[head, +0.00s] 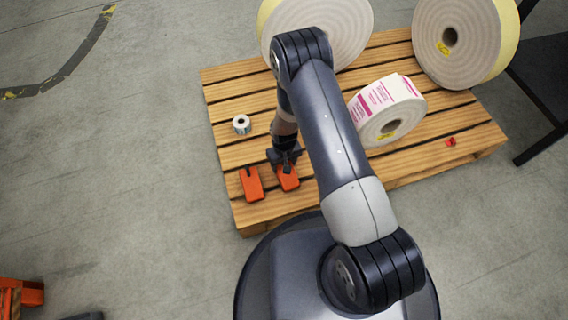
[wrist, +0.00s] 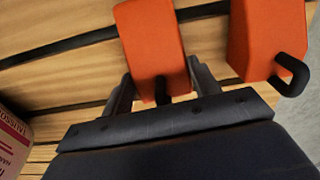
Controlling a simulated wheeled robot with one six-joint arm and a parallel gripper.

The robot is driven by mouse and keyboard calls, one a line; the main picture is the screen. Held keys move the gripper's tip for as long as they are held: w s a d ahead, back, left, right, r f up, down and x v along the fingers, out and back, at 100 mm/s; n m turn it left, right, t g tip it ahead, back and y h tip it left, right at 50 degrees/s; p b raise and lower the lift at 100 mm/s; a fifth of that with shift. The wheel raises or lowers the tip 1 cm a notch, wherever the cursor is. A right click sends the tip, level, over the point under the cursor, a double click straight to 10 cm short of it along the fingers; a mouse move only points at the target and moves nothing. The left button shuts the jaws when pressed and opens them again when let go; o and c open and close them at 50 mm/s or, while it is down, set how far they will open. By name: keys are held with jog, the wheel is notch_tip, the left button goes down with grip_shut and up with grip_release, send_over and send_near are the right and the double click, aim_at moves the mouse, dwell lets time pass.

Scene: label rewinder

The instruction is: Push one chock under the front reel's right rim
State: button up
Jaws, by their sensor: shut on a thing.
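My gripper (head: 286,164) is shut on an orange chock (head: 288,181) near the left front of the wooden pallet (head: 229,95). In the wrist view my gripper's fingers (wrist: 160,88) lie on both sides of this chock (wrist: 150,38). I cannot tell whether the chock touches the boards. A second orange chock (head: 252,187) with a dark hooked handle lies just left of it; it also shows in the wrist view (wrist: 268,40). The front reel (head: 376,128), white with pink print, stands on the pallet to the right, apart from the held chock. My arm partly hides the space between.
Two large reels stand at the back, one behind my arm (head: 345,30) and one at the right (head: 430,50). A small roll (head: 241,124) sits at the left. A small red object (head: 451,142) lies at the right. A dark stand (head: 545,75) is beside the pallet.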

jog(key=shift+f, duration=0.2)
jog(key=o, duration=1.2)
jog(key=shift+r, duration=0.1)
jog(key=r+p, duration=0.2)
jog(key=r, duration=0.3)
jog(key=r+p, duration=0.2)
jog(key=r, duration=0.3)
jog(key=shift+w+r+p, duration=0.2)
jog(key=shift+r+p, duration=0.1)
jog(key=shift+r, duration=0.05)
jog(key=shift+f, duration=0.15)
jog(key=f+b, duration=0.5)
jog(key=f, duration=0.6)
jog(key=shift+s, duration=0.2)
jog(key=shift+r+p, duration=0.85)
jog(key=shift+r, duration=0.6)
